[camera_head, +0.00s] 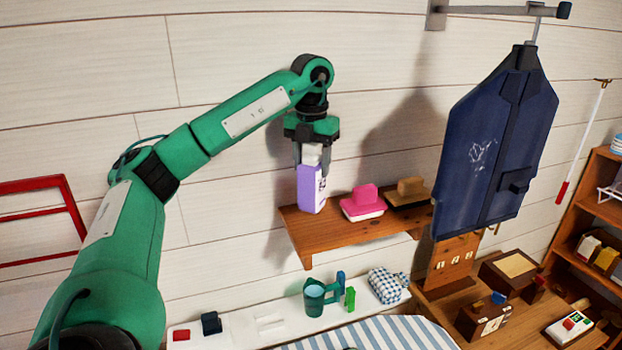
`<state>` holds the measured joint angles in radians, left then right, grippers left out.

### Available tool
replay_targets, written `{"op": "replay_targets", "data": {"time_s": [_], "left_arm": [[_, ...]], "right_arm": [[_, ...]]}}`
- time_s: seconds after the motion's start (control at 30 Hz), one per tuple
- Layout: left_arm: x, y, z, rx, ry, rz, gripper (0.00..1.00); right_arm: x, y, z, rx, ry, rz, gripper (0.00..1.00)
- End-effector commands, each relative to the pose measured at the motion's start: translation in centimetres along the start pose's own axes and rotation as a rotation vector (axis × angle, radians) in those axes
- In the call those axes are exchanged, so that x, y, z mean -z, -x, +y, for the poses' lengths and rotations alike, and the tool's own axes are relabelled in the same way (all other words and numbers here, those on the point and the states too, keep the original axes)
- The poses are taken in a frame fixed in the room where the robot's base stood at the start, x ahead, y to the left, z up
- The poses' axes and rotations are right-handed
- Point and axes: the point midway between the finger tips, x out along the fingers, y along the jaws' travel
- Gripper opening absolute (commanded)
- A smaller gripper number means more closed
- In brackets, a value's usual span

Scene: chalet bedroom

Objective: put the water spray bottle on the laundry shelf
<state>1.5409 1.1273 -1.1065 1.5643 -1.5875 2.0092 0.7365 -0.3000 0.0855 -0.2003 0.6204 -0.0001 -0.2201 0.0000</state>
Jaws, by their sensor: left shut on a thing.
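My left gripper (312,148) points down over the left end of the wooden wall shelf (335,226). It is shut on the white top of a purple and white bottle (311,189), which I take to be the water spray bottle. The bottle is upright, and its lower end is at the shelf's left part. I cannot tell whether its base touches the board or hovers just above it. The gripper fingers partly hide the bottle's top. My right gripper is not in view.
A dark blue garment (496,145) hangs at right. Below are a striped ironing surface (385,335), a teal cup (314,298) and a checked cloth bundle (386,285).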

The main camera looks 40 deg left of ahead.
Motion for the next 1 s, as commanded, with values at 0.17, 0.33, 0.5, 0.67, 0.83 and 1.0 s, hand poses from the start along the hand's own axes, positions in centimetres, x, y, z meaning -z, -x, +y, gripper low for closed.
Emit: {"op": "replay_targets", "data": {"time_s": [0.17, 0.33, 0.5, 0.67, 0.83, 1.0], "left_arm": [[0.0, -0.7, 0.0, 0.000, 0.001, -0.001, 0.00], [0.1, -2.0, 0.1, -0.001, 0.002, 0.003, 0.00], [-0.1, -3.7, 0.2, 0.000, 0.003, -0.001, 0.00], [-0.3, -4.4, 0.3, 0.000, 0.002, -0.002, 0.00], [-0.3, -4.4, 0.3, 0.001, 0.001, -0.002, 0.00], [-0.2, -4.9, 0.3, 0.000, 0.001, -0.001, 0.52]], "right_arm": [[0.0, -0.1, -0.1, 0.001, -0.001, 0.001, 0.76], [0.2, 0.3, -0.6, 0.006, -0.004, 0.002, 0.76], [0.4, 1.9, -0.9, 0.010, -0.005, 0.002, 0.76], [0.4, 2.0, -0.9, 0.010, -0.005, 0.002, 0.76], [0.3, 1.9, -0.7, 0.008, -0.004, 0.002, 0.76], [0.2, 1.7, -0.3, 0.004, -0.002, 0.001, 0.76]]}}
